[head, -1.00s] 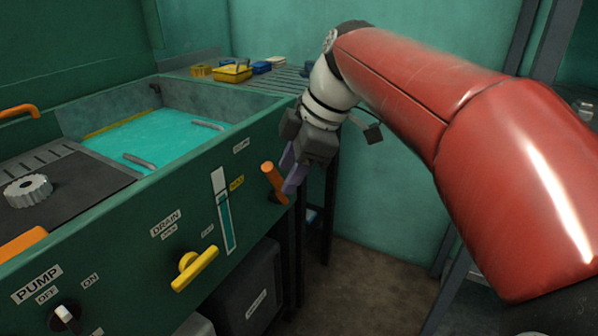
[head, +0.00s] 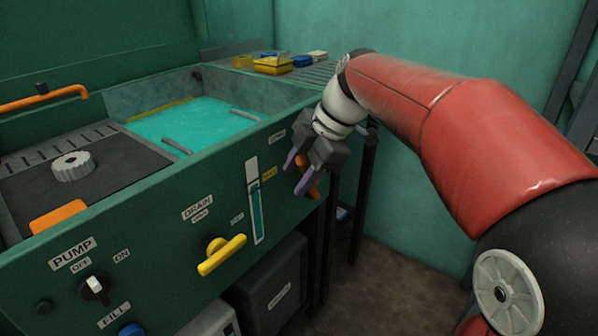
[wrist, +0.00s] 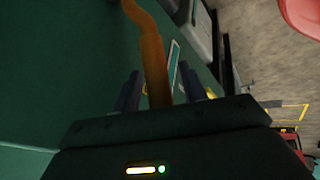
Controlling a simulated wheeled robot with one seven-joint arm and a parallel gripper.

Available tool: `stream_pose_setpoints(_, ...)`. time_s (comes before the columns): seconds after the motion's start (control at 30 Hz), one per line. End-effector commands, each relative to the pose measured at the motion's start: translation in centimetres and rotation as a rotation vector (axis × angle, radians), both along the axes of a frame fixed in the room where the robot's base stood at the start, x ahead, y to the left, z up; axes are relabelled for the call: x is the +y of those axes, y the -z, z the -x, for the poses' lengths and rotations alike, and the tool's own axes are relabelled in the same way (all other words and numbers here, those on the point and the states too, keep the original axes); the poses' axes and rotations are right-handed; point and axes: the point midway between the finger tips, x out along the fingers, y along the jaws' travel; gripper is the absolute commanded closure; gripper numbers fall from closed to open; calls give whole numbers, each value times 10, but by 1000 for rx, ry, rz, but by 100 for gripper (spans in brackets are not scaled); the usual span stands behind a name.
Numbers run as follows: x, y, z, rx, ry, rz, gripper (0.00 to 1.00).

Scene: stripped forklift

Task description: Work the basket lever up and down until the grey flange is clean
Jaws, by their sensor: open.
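The orange basket lever (head: 313,182) is on the green washer's front panel, right of the level gauge. My gripper (head: 297,173) is at the lever with its purple fingers apart. In the wrist view the lever (wrist: 153,62) stands between the two fingers (wrist: 158,88), with gaps visible beside it; I cannot tell whether either finger touches it. A grey toothed round part (head: 72,166) sits on the dark shelf left of the tank; I cannot tell whether it is the flange. Two grey bars show in the turquoise liquid (head: 200,125). No basket is clearly visible.
The panel carries a yellow drain handle (head: 221,254), a pump switch (head: 95,287) and a blue fill knob (head: 131,329). An orange spout (head: 40,100) is at the left. Yellow and blue items (head: 273,65) lie on the back rack. Floor is open right of the washer.

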Motion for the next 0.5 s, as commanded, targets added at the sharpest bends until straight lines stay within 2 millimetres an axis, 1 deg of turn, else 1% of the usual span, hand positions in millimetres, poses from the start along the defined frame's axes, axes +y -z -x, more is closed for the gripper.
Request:
stream_pose_setpoints(0.23, 1, 1, 0, 0, 0, 0, 58)
stream_pose_setpoints(0.5, 0, 1, 0, 0, 0, 0, 93)
